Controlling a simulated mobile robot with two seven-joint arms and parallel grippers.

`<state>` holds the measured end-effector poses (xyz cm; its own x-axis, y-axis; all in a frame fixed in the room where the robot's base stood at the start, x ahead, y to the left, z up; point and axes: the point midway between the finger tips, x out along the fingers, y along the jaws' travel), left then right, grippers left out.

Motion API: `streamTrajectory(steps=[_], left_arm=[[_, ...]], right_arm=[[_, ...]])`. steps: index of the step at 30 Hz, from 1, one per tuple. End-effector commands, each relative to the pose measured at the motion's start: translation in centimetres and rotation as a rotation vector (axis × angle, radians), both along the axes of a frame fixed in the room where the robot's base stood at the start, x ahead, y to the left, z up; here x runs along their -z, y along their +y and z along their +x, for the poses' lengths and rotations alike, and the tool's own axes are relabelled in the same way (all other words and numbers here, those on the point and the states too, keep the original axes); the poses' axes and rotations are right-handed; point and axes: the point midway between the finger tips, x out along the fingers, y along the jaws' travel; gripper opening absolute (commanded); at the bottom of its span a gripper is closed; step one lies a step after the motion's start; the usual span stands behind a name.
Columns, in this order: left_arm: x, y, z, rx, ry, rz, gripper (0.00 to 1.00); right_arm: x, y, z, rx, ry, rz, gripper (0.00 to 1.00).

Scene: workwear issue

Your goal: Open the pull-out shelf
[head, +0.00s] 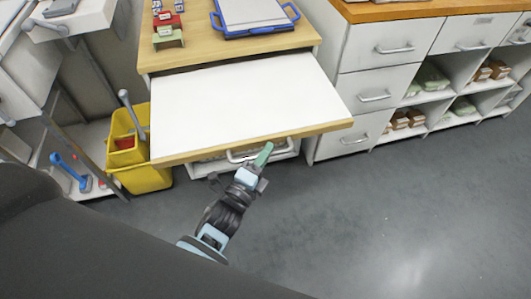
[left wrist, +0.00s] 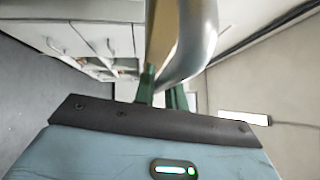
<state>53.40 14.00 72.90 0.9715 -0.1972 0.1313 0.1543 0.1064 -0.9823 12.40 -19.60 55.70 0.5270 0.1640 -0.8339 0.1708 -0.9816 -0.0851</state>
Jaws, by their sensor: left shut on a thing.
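The pull-out shelf (head: 240,100) is a white board with a wooden front edge. It stands well out from under the wooden worktop (head: 205,52). A curved metal handle (head: 238,156) shows just below its front edge, and the handle is large in the left wrist view (left wrist: 198,45). My left gripper (head: 264,154) is at the right part of this handle. Its green fingers (left wrist: 162,90) are shut on the bar in the left wrist view, where the bar hides part of them. My right gripper is not in view.
A yellow bucket (head: 150,178) stands left of the shelf. Grey drawers (head: 390,50) and open cubbies with folded items stand at the right. A blue-framed tray (head: 255,14) lies on the worktop. The grey floor (head: 350,215) in front is clear.

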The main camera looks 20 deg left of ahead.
Motion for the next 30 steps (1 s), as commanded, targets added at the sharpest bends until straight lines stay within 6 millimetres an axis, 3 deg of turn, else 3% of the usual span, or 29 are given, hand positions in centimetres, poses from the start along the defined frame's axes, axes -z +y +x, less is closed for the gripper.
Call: streamTrajectory(steps=[2, 3, 8, 19, 30], left_arm=[[0.0, 0.1, 0.0, -0.001, 0.000, 0.000, 0.00], [0.0, 0.1, 0.0, -0.001, 0.001, 0.000, 0.14], [0.0, 0.0, 0.0, -0.001, 0.000, 0.000, 0.34], [0.1, 0.1, -0.5, 0.000, 0.001, 0.000, 0.34], [0.9, 1.2, -5.8, -0.001, 0.003, 0.000, 0.34]], right_arm=[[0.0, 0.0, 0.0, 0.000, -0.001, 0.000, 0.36], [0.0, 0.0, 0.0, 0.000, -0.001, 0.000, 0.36], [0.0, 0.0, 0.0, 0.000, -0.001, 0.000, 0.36], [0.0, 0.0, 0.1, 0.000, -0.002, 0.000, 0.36], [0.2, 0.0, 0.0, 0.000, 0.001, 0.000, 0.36]])
